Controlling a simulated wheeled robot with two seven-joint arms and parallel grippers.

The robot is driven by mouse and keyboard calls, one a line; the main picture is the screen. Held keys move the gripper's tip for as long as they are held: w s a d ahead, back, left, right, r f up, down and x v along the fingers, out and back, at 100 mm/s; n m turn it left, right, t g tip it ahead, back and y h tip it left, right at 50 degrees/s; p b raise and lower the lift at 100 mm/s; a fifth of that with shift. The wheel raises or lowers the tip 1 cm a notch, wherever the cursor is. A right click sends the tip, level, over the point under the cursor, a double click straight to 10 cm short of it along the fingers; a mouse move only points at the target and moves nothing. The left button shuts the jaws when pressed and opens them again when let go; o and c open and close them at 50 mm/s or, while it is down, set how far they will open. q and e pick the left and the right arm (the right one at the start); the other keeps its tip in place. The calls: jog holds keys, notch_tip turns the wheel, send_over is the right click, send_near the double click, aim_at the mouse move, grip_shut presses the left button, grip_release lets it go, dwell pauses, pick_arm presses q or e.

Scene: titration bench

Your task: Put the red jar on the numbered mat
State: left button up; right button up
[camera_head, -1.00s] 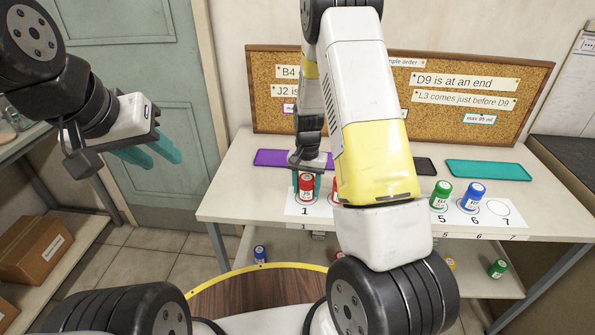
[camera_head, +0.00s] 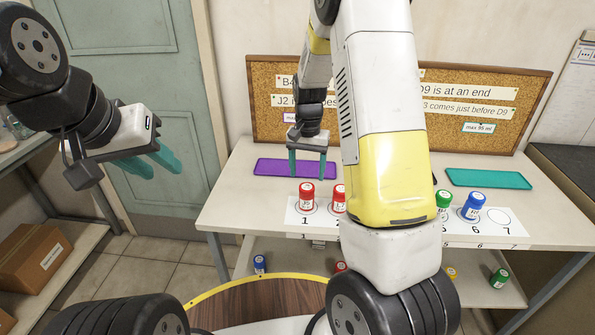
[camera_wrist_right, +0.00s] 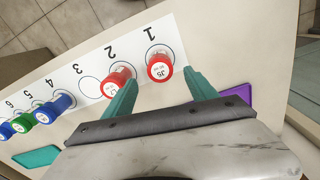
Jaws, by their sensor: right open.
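The numbered mat (camera_head: 480,228) is a white strip along the table's front. A red jar (camera_head: 306,197) stands upright on place 1; it also shows in the right wrist view (camera_wrist_right: 159,65). A second red jar (camera_head: 339,200) stands on place 2, partly hidden by my right arm. My right gripper (camera_head: 307,176) is open and empty, behind and above the jar on place 1 and apart from it. In the right wrist view that jar appears beyond the fingertips, between them. My left gripper (camera_head: 152,166) is open and empty, left of the table.
In the right wrist view, place 3 (camera_wrist_right: 91,87) is empty, with blue and green jars on places 4 to 6. Place 7 (camera_head: 499,216) is empty. A purple tray (camera_head: 272,168) and teal tray (camera_head: 488,178) lie behind the mat. A corkboard (camera_head: 270,122) stands at the back.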

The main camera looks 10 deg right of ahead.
jog(key=shift+r, duration=0.95)
jog(key=s+r+n+t+y, duration=0.2)
jog(key=s+r, duration=0.6)
jog(key=r, duration=0.5)
jog(key=s+a+r+n+t, duration=0.1)
jog(key=s+r+t, duration=0.1)
jog(key=s, duration=0.6)
jog(key=s+a+r+n+t, duration=0.1)
jog(key=s+r+n+t, duration=0.1)
jog(key=s+r, duration=0.3)
jog(key=shift+s+r+n, duration=0.25)
jog(key=shift+s+n, duration=0.05)
jog(key=shift+s, duration=1.3)
